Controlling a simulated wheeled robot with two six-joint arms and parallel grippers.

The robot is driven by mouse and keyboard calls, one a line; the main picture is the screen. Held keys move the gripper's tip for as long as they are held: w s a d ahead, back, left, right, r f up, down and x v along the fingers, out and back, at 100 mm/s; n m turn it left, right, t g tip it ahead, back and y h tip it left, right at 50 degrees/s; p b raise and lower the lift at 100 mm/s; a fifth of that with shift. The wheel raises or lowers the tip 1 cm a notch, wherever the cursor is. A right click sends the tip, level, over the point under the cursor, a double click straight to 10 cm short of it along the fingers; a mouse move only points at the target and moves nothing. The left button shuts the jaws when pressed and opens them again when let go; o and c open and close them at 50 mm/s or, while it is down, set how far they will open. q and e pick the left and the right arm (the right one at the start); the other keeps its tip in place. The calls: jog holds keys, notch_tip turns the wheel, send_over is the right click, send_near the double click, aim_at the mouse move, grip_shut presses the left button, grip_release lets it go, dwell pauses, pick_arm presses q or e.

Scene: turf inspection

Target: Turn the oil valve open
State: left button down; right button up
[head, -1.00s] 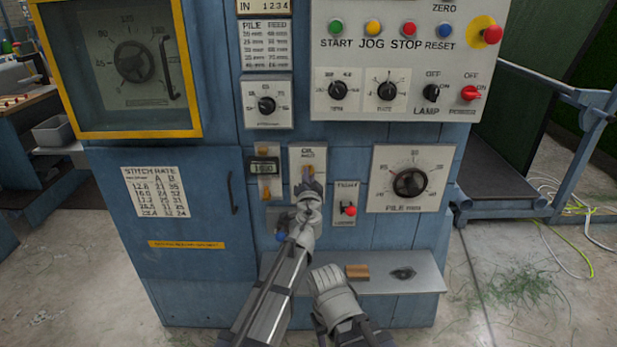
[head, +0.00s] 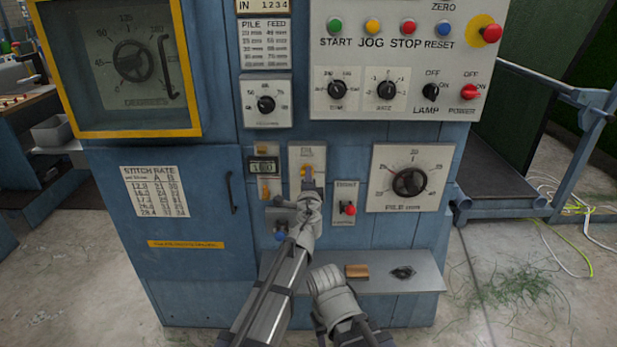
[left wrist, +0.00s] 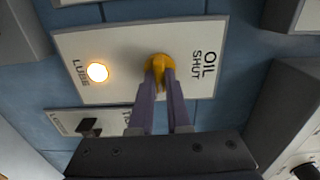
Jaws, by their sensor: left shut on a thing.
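The yellow oil valve handle (left wrist: 158,64) sits on a pale plate (left wrist: 125,50) marked OIL and SHUT in the left wrist view. In the head view the valve (head: 306,171) is near the middle of the blue machine front. My left gripper (left wrist: 164,78) is shut on the handle, with one purple-grey finger at each side of it. In the head view the same gripper (head: 309,183) hides the lower part of the plate. My right gripper's jaws do not show.
A lit LUBE lamp (left wrist: 97,72) is on the oil plate. A small counter (head: 264,168) is left of the valve, a red toggle (head: 349,209) right of it. The pile dial (head: 409,183) is farther right. A shelf (head: 425,272) juts out below.

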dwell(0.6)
pick_arm(q)
jog(key=c, duration=0.9)
grip_release()
jog(key=s, duration=0.8)
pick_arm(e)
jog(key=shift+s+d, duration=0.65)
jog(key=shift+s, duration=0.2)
pick_arm(q)
jog(key=shift+w, duration=0.1)
